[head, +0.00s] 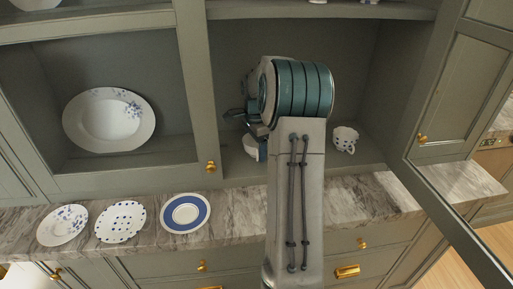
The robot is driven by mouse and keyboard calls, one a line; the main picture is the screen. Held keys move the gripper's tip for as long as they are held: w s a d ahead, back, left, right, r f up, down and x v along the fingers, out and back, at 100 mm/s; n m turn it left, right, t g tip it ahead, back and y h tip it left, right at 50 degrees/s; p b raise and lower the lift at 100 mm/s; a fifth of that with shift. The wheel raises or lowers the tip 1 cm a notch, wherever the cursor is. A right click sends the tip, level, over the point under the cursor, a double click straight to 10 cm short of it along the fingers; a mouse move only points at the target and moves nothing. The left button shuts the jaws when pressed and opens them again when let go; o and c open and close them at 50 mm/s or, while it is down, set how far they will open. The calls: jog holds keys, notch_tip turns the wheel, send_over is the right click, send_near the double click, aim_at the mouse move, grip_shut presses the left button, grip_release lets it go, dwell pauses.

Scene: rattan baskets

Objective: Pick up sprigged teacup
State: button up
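A white cup (251,147) sits on the cabinet's lower shelf, partly hidden behind my arm; its pattern is too small to make out. A second white teacup (345,139) with dark blue spots stands on the same shelf to the right of my arm. I cannot tell for sure which of the two is the sprigged one. My gripper (240,121) is inside the cabinet, just above and to the left of the partly hidden cup. My arm covers most of it, so its fingers and any contact with the cup are unclear.
A large plate (110,119) stands upright in the left compartment. Three plates lie on the marble counter (350,204): a floral one (63,225), a dotted one (120,221) and a blue-ringed one (185,213). An open cabinet door (445,215) stands at the right. An upright divider (195,80) is left of my gripper.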

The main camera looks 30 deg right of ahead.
jog(key=shift+c, duration=0.7)
jog(key=shift+r, duration=0.1)
